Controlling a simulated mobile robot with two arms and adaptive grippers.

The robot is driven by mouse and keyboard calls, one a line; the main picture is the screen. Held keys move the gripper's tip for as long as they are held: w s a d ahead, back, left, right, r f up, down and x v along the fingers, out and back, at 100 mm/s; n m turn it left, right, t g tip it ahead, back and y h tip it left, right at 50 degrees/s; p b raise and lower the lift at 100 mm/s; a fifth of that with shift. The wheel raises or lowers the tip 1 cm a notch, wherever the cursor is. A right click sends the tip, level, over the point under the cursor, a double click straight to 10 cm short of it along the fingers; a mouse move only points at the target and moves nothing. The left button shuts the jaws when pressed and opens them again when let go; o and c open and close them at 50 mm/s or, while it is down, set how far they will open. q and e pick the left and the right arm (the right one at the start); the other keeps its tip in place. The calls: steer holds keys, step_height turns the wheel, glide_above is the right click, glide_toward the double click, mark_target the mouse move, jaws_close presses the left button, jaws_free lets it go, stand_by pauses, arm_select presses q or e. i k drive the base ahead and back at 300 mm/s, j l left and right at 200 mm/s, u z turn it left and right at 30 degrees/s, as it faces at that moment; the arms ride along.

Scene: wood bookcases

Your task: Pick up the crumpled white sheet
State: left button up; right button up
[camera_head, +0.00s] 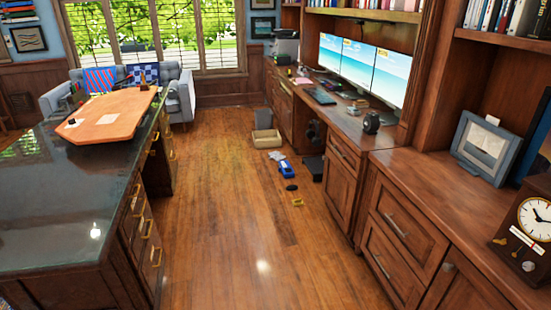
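A small whitish, crumpled-looking thing (276,155) lies on the wood floor, just in front of the beige box and behind a blue object. It is too small for me to be sure that it is the crumpled sheet. Neither of my grippers shows in the head view.
A beige open box (266,138), a blue object (285,167), a dark round item (291,187) and a yellow item (297,202) are on the floor by the right cabinets. A glass-topped desk (60,190) stands left. The floor aisle (225,220) between is clear.

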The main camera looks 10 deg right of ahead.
mark_target(277, 156)
steer(key=i+z, duration=0.1)
steer(key=i, duration=4.7)
steer(key=i+j+z, duration=0.1)
steer(key=i, duration=0.45)
steer(key=i+j, duration=0.1)
steer(key=i, duration=0.5)
steer(key=i+j+z, duration=0.1)
steer(key=i+z, duration=0.35)
steer(key=i+j+z, duration=0.2)
steer(key=z, duration=0.25)
steer(key=i+j+z, duration=0.7)
steer(key=j+z, duration=0.25)
steer(key=l, duration=0.1)
